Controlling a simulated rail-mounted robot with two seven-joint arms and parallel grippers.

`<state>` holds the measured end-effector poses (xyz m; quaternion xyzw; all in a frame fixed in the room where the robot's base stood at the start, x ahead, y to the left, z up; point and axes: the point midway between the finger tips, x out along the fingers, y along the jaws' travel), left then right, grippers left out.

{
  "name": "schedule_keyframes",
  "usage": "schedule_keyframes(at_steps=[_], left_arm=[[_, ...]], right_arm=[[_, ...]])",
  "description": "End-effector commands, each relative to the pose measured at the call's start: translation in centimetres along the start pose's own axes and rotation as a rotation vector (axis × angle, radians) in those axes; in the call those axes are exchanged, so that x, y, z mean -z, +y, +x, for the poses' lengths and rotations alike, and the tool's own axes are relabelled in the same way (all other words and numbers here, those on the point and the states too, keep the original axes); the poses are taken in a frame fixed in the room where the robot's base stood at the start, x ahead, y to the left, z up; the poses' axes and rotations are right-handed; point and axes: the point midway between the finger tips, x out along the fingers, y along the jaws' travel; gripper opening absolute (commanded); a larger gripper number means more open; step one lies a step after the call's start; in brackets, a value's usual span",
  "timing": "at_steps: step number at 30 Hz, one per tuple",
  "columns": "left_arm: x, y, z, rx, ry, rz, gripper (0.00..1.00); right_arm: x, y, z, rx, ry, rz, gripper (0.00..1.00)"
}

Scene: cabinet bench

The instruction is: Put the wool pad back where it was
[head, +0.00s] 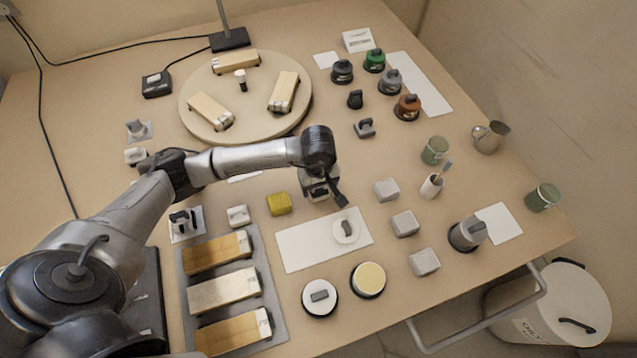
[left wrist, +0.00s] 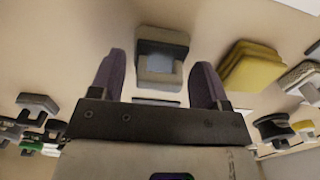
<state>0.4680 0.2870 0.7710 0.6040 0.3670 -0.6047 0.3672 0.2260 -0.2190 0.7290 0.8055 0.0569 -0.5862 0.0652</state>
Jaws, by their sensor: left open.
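A round white pad with a grey grip (head: 346,230), which may be the wool pad, lies on a white sheet (head: 295,252). A similar white disc with a grey grip (head: 320,298) rests nearer the front edge; I cannot tell for sure which is the wool pad. My left gripper (head: 326,192) is open, pointing down behind the sheet. In the left wrist view its two dark fingers (left wrist: 158,62) stand apart, with a pale block with a blue-grey recess (left wrist: 161,58) showing between them. I cannot tell whether they touch it. My right gripper is out of view.
A yellow block (head: 279,204) lies beside my left gripper; it also shows in the left wrist view (left wrist: 251,66). Grey blocks (head: 404,224) stand to the right. A round turntable (head: 190,108) with wooden planes is behind.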

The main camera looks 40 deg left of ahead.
Motion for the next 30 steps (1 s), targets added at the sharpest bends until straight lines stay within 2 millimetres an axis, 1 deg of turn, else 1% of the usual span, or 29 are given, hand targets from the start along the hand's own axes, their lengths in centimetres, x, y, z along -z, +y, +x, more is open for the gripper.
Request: schedule_keyframes(at_steps=[5,8,11,21,27,30], left_arm=[[0.0,0.0,-0.1,0.0,0.0,0.0,0.69],[0.0,0.0,-0.7,0.0,0.0,0.0,0.69],[0.1,0.0,-2.1,-0.002,0.003,0.001,0.69],[0.1,0.0,-8.5,-0.002,0.003,0.001,0.69],[0.0,0.0,-11.1,-0.001,0.001,0.0,0.69],[0.0,0.0,-11.8,-0.001,0.001,0.0,0.69]], right_arm=[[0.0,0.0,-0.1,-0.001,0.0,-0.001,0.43],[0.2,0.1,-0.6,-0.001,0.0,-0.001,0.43],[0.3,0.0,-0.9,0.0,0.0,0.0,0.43],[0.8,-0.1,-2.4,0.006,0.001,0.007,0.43],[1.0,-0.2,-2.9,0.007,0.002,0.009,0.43],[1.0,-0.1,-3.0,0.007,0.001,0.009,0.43]])
